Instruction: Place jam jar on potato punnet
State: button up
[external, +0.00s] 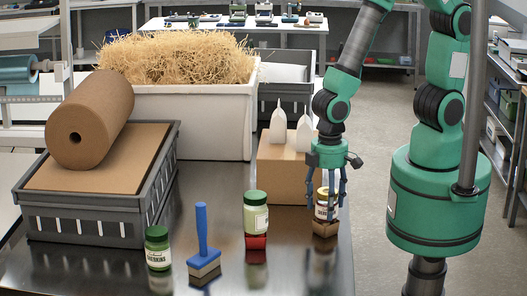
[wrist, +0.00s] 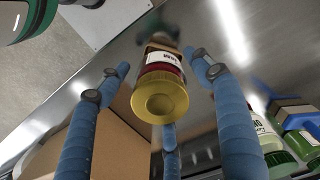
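The jam jar (external: 322,207), gold-lidded with a pale label, stands upright on a small brown punnet (external: 325,229) at the table's right edge; I take this to be the potato punnet. In the wrist view the jar (wrist: 160,88) shows its gold lid and dark red contents. My gripper (external: 328,203) points down around the jar. In the wrist view my blue fingers (wrist: 160,80) are spread, with visible gaps between them and the jar. The punnet is mostly hidden behind the jar in the wrist view.
A green-lidded jar (external: 256,212) stands on a red punnet (external: 256,242). A blue-handled brush (external: 202,235) and another green jar (external: 158,249) stand to the left. A cardboard box (external: 282,175) is close behind my gripper. A grey crate (external: 90,218) is at left.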

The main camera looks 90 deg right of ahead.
jog(key=shift+r, duration=0.1)
notch_tip(320, 180, up, 12)
jog(key=shift+r+p, duration=0.1)
jog(key=shift+p, duration=0.55)
dwell(0.3)
dwell(0.5)
jog(key=shift+w+d+r, duration=0.1)
jog(key=shift+r, duration=0.05)
jog(key=w+d+r+m+t, duration=0.1)
jog(key=d+r+t, duration=0.2)
jog(key=d+r, duration=1)
jog(key=s+d+r+t, duration=0.1)
jog(key=s+d+r, duration=0.2)
jog(key=r, duration=0.3)
jog(key=s+d+r+t, duration=0.1)
jog(key=s+d+r, duration=0.1)
jog(key=d+r, duration=0.3)
jog(key=shift+s+r+m+t, duration=0.3)
jog(key=shift+s+r+m, duration=0.1)
jog(key=shift+r, duration=0.25)
